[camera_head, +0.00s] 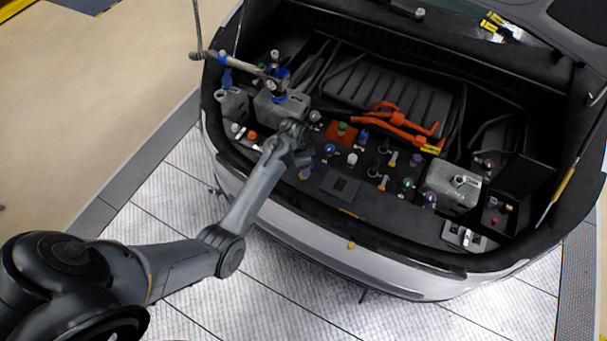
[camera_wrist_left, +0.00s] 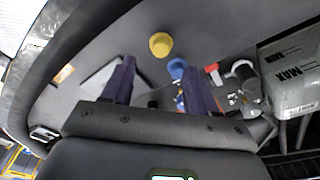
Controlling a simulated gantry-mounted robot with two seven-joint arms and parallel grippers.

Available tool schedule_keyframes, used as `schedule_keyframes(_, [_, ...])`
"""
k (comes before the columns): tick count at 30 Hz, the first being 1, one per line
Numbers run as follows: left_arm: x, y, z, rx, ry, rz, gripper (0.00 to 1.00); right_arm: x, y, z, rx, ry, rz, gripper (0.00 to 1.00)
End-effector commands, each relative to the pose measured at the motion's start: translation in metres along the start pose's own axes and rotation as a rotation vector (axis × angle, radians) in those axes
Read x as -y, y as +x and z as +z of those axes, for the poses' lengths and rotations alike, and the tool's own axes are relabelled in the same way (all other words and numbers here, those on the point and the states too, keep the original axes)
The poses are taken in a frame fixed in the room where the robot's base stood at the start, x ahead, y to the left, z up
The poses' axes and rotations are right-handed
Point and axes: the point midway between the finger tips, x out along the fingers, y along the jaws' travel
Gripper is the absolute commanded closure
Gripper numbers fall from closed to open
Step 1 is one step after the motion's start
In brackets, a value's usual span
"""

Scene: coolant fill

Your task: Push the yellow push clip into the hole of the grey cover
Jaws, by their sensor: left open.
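A round yellow piece (camera_wrist_left: 160,44), which looks like the push clip, shows just beyond my left fingertips in the left wrist view. In the head view it is mostly hidden by the gripper. My left gripper (camera_head: 303,168) is over the front ledge of the bay, its dark fingers (camera_wrist_left: 158,75) spread with nothing held between them. My right gripper is not in view.
Grey tanks (camera_head: 452,187) (camera_wrist_left: 292,72) flank the ledge. Several coloured caps, including a blue cap (camera_wrist_left: 178,68), stand close around the gripper. Orange cables (camera_head: 398,118) lie behind. A blue-clamped hose (camera_head: 278,82) is at the left.

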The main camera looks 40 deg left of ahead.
Motion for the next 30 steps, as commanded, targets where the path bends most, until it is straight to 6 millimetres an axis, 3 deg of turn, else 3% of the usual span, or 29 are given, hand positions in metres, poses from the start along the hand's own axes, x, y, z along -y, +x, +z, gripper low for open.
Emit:
schedule_keyframes(5, [0.0,0.01,0.002,0.001,0.0,0.001,0.41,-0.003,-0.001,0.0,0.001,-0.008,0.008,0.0])
schedule_keyframes(15, [0.0,0.05,0.007,0.001,0.0,0.001,0.41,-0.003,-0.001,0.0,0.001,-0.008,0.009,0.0])
schedule_keyframes(24, [0.0,0.054,0.007,0.0,0.001,0.0,0.41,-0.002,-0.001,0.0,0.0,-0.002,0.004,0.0])
schedule_keyframes(25, [0.0,0.054,0.007,0.0,0.001,0.0,0.43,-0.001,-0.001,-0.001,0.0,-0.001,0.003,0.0])
schedule_keyframes(30, [0.0,0.054,0.007,0.0,0.0,0.0,0.69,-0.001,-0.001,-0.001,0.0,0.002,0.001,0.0])
